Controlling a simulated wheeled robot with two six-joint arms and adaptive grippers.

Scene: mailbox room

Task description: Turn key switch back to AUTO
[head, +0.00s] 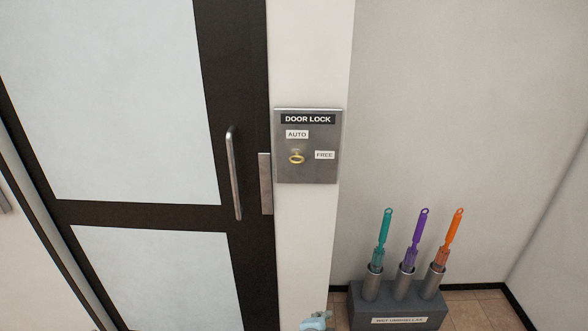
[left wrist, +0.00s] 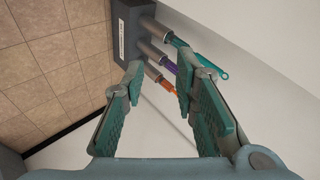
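The key switch is a metal DOOR LOCK plate (head: 309,172) on the white pillar, right of the door. A yellow key (head: 297,158) sits in it, below the AUTO label (head: 297,134) and left of the FREE label (head: 325,155). I cannot clearly tell which label the key is turned to. My left gripper (left wrist: 158,70) is open in the left wrist view, with teal finger pads apart and nothing between them. The switch is not in that view. In the head view, a small teal gripper part shows at the bottom edge, well below the plate. My right gripper is not identifiable.
A dark framed door (head: 243,60) with a vertical handle (head: 234,175) stands left of the plate. A grey umbrella stand (head: 365,316) with teal, purple and orange umbrellas is at lower right; it also shows in the left wrist view (left wrist: 124,30). The space before the plate looks clear.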

